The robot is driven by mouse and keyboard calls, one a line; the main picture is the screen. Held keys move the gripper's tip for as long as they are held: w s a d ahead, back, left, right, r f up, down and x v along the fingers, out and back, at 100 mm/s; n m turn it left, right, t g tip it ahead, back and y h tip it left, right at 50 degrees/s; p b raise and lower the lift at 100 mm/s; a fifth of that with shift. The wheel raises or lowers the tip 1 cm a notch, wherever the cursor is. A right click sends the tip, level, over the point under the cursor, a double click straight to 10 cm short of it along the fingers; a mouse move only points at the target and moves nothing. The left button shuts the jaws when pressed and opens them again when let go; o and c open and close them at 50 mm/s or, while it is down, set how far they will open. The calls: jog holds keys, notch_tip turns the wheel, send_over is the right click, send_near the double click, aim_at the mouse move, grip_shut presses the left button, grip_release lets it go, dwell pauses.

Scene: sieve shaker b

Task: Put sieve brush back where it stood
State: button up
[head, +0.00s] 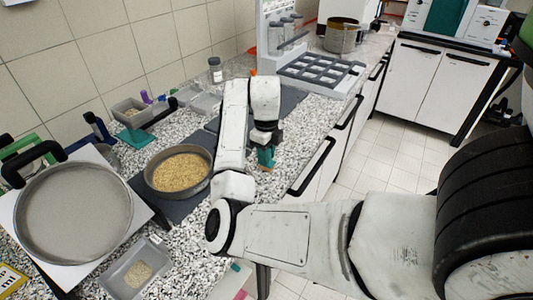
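My gripper (266,140) points down over the speckled counter, right of the middle, near the counter's front edge. A small teal piece with a brownish lower end, which looks like the sieve brush (266,157), shows directly below the fingers. It appears upright and held between them; the fingers hide its upper part. I cannot tell whether its lower end touches the counter.
A sieve pan of grain (180,171) stands left of my arm on a dark mat. A large empty sieve (74,213) sits on a pale stand at left. A grey tray (138,269) lies in front. A dark-slotted rack (320,72) stands behind.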

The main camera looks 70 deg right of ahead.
jog(key=o, duration=0.5)
notch_tip(320, 180, up, 12)
jog(key=shift+r+p, duration=0.1)
jog(key=shift+p, duration=0.2)
dwell(0.4)
